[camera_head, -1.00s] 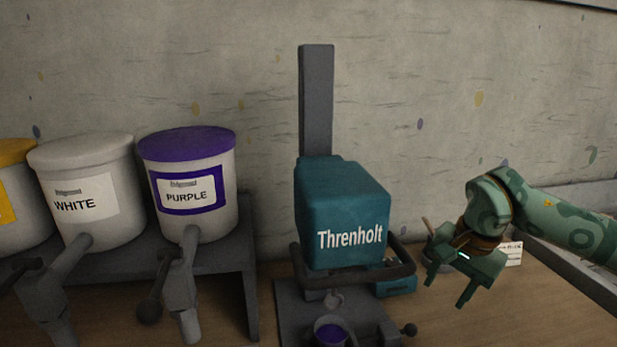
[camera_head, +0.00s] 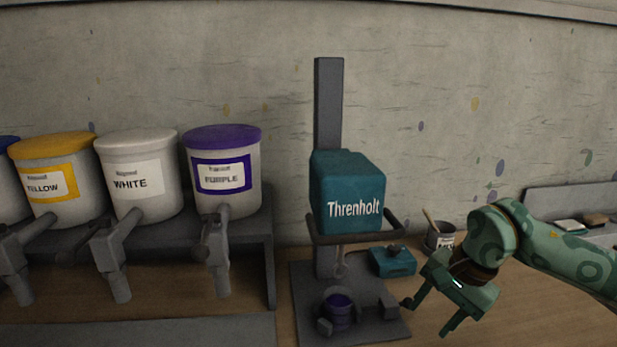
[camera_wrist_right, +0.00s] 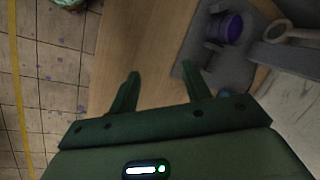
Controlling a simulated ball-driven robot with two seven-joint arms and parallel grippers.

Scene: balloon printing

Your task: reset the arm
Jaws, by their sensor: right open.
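My right arm comes in from the right in the head view. Its green gripper (camera_head: 428,318) is open and empty, at the right of the teal Threnholt machine (camera_head: 348,190). In the right wrist view the two fingers (camera_wrist_right: 160,70) are spread apart over the wooden table edge, with nothing between them. A small container with purple contents (camera_head: 338,310) stands on the machine's grey base plate (camera_head: 303,285), left of the gripper and apart from it. That container also shows in the right wrist view (camera_wrist_right: 231,27). My left gripper is not in view.
Yellow (camera_head: 58,205), white (camera_head: 150,200) and purple (camera_head: 232,200) labelled paint tubs with taps stand on a grey rack at left. A small teal box (camera_head: 392,263) and a grey can (camera_head: 437,238) stand behind my right gripper. A grey tray with small items lies at far right.

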